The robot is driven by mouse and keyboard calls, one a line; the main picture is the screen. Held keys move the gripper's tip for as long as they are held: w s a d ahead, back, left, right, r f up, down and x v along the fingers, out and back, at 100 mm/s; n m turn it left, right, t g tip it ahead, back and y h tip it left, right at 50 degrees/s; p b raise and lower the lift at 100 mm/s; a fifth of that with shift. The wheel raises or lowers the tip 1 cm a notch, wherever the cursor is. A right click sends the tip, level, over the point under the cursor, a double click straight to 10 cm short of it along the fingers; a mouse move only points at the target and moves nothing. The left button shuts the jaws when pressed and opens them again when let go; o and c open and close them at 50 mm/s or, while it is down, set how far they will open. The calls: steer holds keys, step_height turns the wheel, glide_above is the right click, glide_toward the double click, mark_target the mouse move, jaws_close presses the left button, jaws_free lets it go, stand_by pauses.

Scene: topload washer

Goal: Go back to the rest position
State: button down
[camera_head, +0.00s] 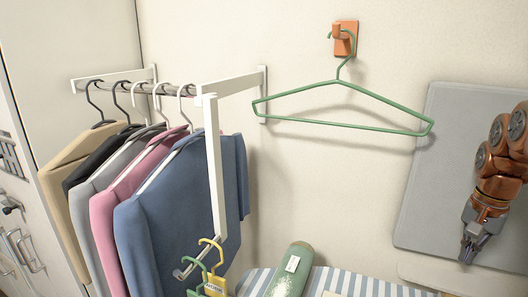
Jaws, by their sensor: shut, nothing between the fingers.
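My gripper (470,248) is at the right edge of the head view, at the end of my copper-coloured arm. Its dark fingers point downward, are shut and hold nothing. It hangs in front of a grey panel (440,150) near the wall, apart from the objects around it. The upper part of my arm is cut off by the picture's right edge.
A green hanger (340,84) hangs from an orange wall hook (345,38). Shirts hang on a white wall rack (214,160) at the left. A green bottle (291,270) stands or lies by a striped surface (350,284) below. A cabinet (85,60) is at far left.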

steer(key=a+n, duration=0.4)
steer(key=a, duration=0.8)
steer(key=s+a+f+n+g, duration=0.1)
steer(key=s+a+f+n, duration=0.2)
steer(key=s+a, duration=0.6)
steer(key=s+a+f+n, duration=0.4)
steer(key=s+a+f, duration=0.2)
steer(key=s+a, duration=0.3)
steer(key=shift+s+f+g, duration=0.4)
steer(key=shift+s, duration=0.4)
